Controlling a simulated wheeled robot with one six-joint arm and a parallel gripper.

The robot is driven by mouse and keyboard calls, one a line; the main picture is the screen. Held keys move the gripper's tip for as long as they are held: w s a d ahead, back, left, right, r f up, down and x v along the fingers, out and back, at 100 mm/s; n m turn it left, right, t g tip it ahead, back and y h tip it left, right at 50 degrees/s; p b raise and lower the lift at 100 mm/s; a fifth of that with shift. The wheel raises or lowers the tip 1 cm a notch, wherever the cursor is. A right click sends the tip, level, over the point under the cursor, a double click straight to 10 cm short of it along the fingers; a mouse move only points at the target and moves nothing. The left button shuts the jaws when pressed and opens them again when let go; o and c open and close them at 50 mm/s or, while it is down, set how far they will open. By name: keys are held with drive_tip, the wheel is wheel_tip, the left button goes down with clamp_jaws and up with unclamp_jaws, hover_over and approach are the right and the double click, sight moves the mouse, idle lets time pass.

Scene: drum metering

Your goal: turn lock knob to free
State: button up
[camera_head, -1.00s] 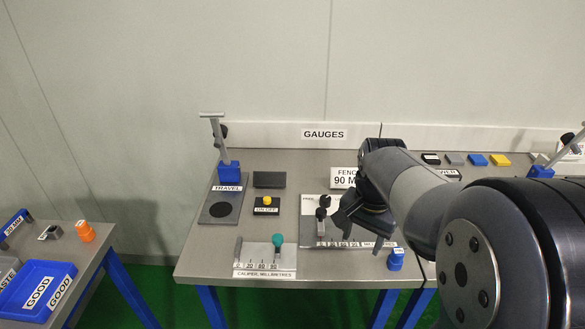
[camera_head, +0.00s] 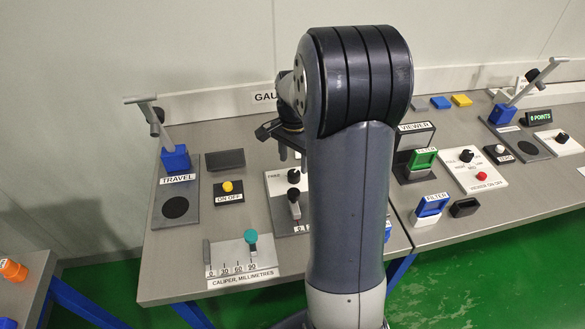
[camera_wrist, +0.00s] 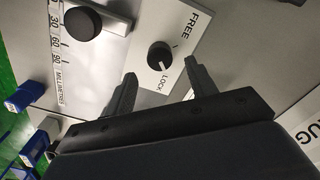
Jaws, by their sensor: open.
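The black round lock knob (camera_wrist: 159,56) sits on a white plate (camera_wrist: 185,42) printed FREE and LOCK in the wrist view. Its white mark points toward the LOCK side. In the head view the lock knob (camera_head: 294,175) is partly beside my arm, on the white panel. My gripper (camera_wrist: 162,85) is open. Its two fingers show in the wrist view below the knob, one lower left and one lower right, apart from it in the picture.
A black slider handle (camera_wrist: 83,24) stands beside the millimetre scale in the wrist view, close to the plate. In the head view a caliper board (camera_head: 240,262) with a teal knob lies in front. A TRAVEL stand (camera_head: 176,200) and a yellow ON/OFF button (camera_head: 228,187) are to the left.

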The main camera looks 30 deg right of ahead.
sight(294, 173)
drive_tip(key=shift+f, duration=2.2)
drive_tip(key=shift+c, duration=0.2)
drive_tip(key=c, duration=0.9)
